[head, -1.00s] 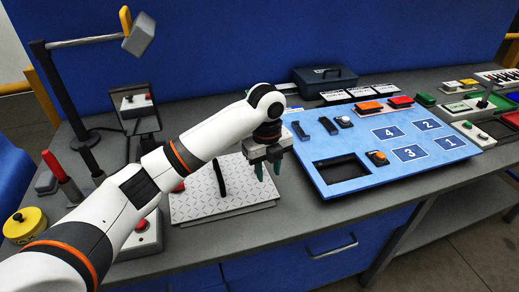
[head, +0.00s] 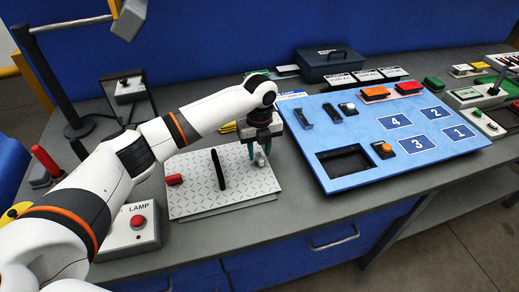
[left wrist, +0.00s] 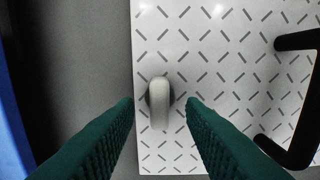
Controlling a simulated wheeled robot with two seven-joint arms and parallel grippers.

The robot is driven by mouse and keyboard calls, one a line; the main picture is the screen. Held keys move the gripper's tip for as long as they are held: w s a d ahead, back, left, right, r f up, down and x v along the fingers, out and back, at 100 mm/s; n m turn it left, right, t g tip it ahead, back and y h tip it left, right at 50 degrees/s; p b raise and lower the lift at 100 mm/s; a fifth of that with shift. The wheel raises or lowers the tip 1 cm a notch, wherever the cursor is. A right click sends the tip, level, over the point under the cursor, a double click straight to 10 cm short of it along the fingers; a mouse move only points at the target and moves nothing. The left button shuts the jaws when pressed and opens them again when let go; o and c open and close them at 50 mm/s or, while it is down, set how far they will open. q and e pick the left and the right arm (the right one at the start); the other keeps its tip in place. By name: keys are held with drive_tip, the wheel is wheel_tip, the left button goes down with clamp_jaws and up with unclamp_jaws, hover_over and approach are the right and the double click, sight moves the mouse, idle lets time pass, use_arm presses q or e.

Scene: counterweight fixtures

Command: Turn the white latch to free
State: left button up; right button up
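The white latch (left wrist: 159,100) is a small rounded bar on a dark round base, near one edge of the diamond-patterned plate (left wrist: 220,80). In the left wrist view it lies between and ahead of my green fingertips, with a gap on both sides. In the head view my left gripper (head: 259,155) is over the right part of the plate (head: 200,200) and hides the latch. The left gripper (left wrist: 160,103) is open and holds nothing. Its fingers point down. My right gripper is not in view.
A black handle (head: 218,168) stands on the plate left of the gripper. A red grip (head: 174,180) is at the plate's left side. The blue panel (head: 350,182) is close on the right. A lamp box (head: 130,236) with a red button stands at front left.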

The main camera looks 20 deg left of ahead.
use_arm(q)
drive_tip(key=shift+s+f, duration=0.1)
drive_tip(key=shift+f, duration=0.5)
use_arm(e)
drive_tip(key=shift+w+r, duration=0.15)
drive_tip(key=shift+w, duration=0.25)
use_arm(q)
clamp_jaws()
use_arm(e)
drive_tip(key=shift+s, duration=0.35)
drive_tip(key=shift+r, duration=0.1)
